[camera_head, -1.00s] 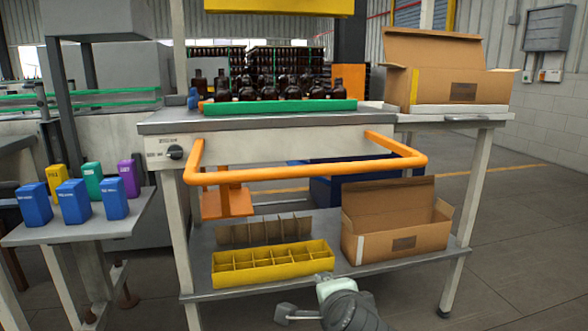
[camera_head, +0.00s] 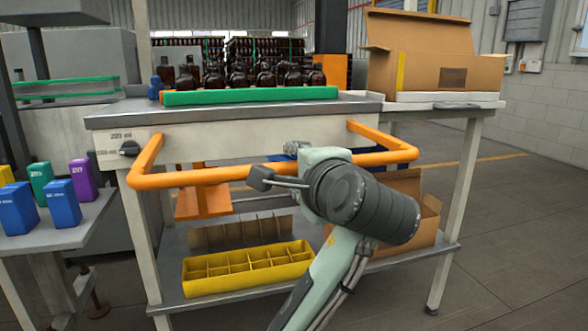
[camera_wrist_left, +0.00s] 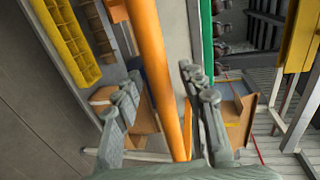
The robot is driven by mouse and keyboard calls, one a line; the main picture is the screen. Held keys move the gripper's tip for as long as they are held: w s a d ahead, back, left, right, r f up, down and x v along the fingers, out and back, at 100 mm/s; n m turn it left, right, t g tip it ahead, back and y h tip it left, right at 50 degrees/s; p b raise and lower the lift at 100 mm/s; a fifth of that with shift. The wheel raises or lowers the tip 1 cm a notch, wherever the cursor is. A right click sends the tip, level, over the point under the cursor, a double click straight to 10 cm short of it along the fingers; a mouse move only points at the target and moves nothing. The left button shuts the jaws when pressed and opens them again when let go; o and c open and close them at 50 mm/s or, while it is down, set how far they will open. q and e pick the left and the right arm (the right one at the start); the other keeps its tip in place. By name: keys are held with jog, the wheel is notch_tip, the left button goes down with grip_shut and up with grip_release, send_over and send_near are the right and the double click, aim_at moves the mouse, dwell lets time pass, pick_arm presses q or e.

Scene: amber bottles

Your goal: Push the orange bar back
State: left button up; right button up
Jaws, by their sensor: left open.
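The orange bar (camera_head: 215,176) is a U-shaped tube handle sticking out from the front of the worktable, its two side arms joining the table front. In the head view my left gripper (camera_head: 275,164) is open at the middle of the bar's front run, hiding part of it. In the left wrist view the bar (camera_wrist_left: 148,50) runs lengthwise between the two spread fingers of my left gripper (camera_wrist_left: 162,88). I cannot tell whether the fingers touch it. My right gripper is not in view.
Amber bottles (camera_head: 238,78) stand behind a green rail (camera_head: 250,96) on the worktable (camera_head: 115,113). A cardboard box (camera_head: 440,65) sits at right. A yellow divided crate (camera_head: 250,284) is on the lower shelf. Colored boxes, including a blue one (camera_head: 62,203), stand on a side table at left.

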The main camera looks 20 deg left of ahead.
pick_arm(q)
jog(key=shift+w+a, duration=0.15)
jog(key=shift+w, duration=0.1)
jog(key=shift+c, duration=0.2)
grip_shut()
